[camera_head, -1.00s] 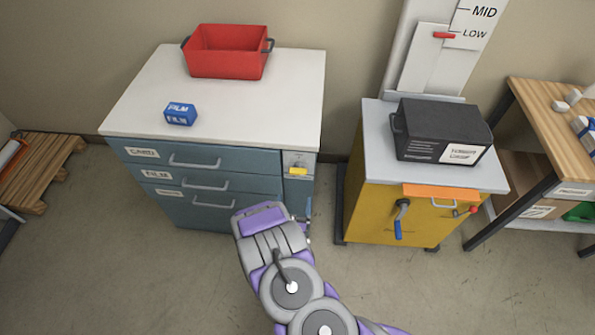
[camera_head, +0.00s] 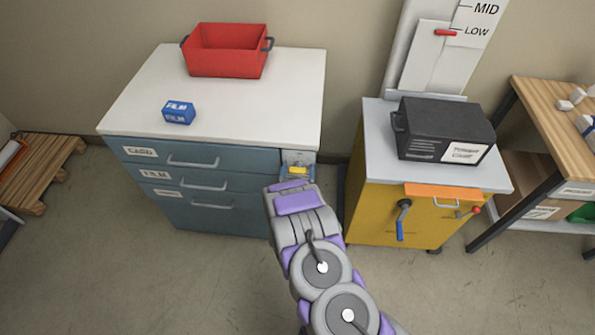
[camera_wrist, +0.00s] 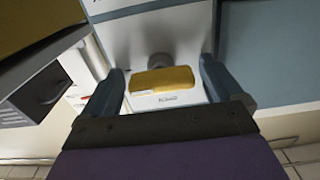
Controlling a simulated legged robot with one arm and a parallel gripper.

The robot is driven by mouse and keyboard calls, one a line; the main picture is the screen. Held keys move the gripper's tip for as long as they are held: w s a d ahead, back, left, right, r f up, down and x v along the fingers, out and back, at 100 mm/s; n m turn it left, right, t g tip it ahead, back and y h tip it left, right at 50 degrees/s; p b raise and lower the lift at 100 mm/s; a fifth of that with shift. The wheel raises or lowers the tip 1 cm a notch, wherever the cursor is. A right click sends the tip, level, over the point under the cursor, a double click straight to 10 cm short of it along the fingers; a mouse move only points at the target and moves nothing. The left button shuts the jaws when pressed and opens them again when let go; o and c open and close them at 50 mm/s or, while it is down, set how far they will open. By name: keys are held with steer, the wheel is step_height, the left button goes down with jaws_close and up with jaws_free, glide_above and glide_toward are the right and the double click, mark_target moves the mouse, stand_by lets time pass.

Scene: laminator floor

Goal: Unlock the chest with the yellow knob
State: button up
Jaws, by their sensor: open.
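The blue-grey chest (camera_head: 235,188) has three drawers and a white top. Its yellow knob (camera_head: 298,170) sits on a pale lock plate (camera_head: 297,158) at the upper right of the front. In the wrist view the yellow knob (camera_wrist: 162,88) is a wide horizontal bar on the pale plate, with a small label below it. My gripper (camera_head: 293,180) is just in front of the knob, partly covering that area in the head view. In the wrist view my gripper (camera_wrist: 165,88) is open, one finger on each side of the knob, with visible gaps on both sides.
A red bin (camera_head: 227,50) and a blue film box (camera_head: 179,112) stand on the chest. A yellow cabinet (camera_head: 390,215) with a blue-handled crank (camera_head: 400,228) and a black box (camera_head: 443,130) on top is close at right. A wooden shelf (camera_head: 560,110) is farther right. Floor in front is clear.

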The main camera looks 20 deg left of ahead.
steer(key=shift+a, duration=0.1)
steer(key=c, duration=1)
